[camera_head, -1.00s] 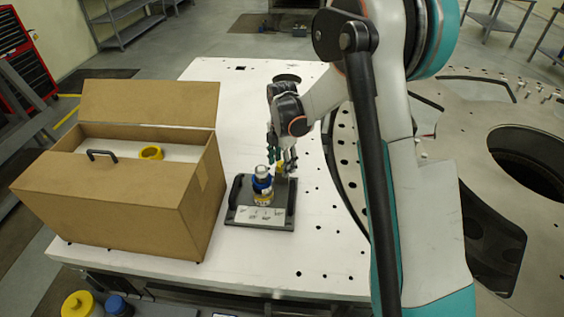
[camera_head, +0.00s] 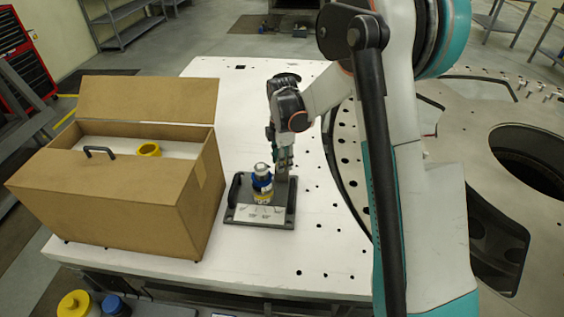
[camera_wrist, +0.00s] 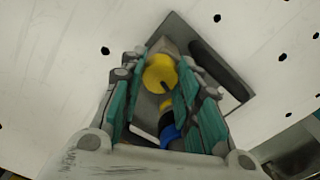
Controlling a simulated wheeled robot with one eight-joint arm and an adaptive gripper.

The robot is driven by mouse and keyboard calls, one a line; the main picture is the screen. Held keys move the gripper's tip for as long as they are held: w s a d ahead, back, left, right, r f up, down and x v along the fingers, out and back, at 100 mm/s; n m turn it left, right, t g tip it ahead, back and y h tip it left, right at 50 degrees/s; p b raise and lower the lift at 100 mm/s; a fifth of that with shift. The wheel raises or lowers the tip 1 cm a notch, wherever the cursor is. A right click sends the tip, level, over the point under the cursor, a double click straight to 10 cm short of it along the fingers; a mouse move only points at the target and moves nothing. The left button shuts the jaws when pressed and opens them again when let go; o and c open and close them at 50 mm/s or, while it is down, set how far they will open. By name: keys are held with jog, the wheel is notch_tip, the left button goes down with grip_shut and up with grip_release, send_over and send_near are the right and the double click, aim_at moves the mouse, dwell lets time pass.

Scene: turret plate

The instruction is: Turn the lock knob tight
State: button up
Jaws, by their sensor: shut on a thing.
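The yellow lock knob (camera_wrist: 160,74) sits between the green-padded fingers of my gripper (camera_wrist: 166,62) in the wrist view. The fingers are shut on it; it has a dark slot or mark on its right side. In the head view my gripper (camera_head: 284,162) points down at the back right of a dark fixture plate (camera_head: 238,214), and its fingers hide the knob. A blue and silver cylindrical part (camera_head: 262,180) stands upright on the plate, left of my fingers. Part of its blue body (camera_wrist: 170,134) shows between the fingers in the wrist view.
The plate has a black handle (camera_head: 234,190) on its left and a pale label (camera_head: 260,213) in front.

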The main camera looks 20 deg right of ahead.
jog(key=m+b, duration=0.1)
jog(key=m, duration=0.2)
jog(key=shift+f+m, duration=0.1)
jog(key=shift+m, duration=0.3)
jog(key=m+b, duration=0.1)
jog(key=m, duration=0.2)
jog(key=shift+m, duration=0.3)
jog(key=m+b, duration=0.1)
jog(key=m, duration=0.2)
jog(key=shift+m+b, duration=0.3)
jog(key=shift+m, duration=1.5)
jog(key=o, duration=1.1)
jog(key=shift+r, duration=0.2)
notch_tip(320, 180, up, 12)
jog(key=shift+f, duration=0.1)
